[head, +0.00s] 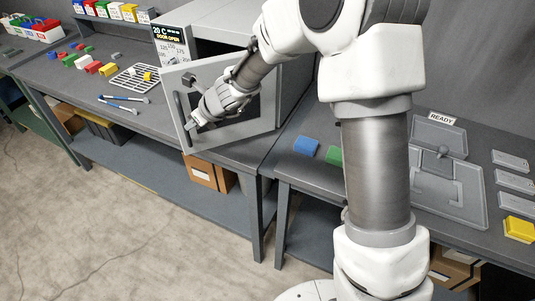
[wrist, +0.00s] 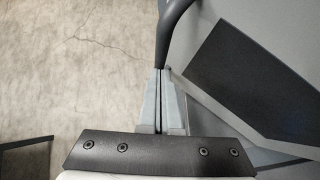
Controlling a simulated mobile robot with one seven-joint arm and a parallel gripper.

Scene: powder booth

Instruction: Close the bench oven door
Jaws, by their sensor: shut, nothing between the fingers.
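The bench oven (head: 235,18) is a grey box on the bench, and its display (head: 172,40) reads "DOOR OPEN". Its door (head: 202,72) stands swung open toward me, a grey panel with a dark window; in the wrist view the door (wrist: 225,40) fills the right side. The dark bar handle (head: 181,103) is near the door's left edge. My gripper (head: 192,125) is in front of the door by the handle. In the wrist view my gripper (wrist: 160,75) is shut and empty, its fingertips close to the lower end of the curved handle (wrist: 171,30). I cannot tell whether they touch.
A wire rack (head: 130,78), blue-handled tongs (head: 122,105) and several coloured blocks lie on the bench left of the oven. Blue (head: 306,147) and green (head: 335,156) blocks and grey fixtures (head: 440,190) are on the right bench. The floor in front is clear.

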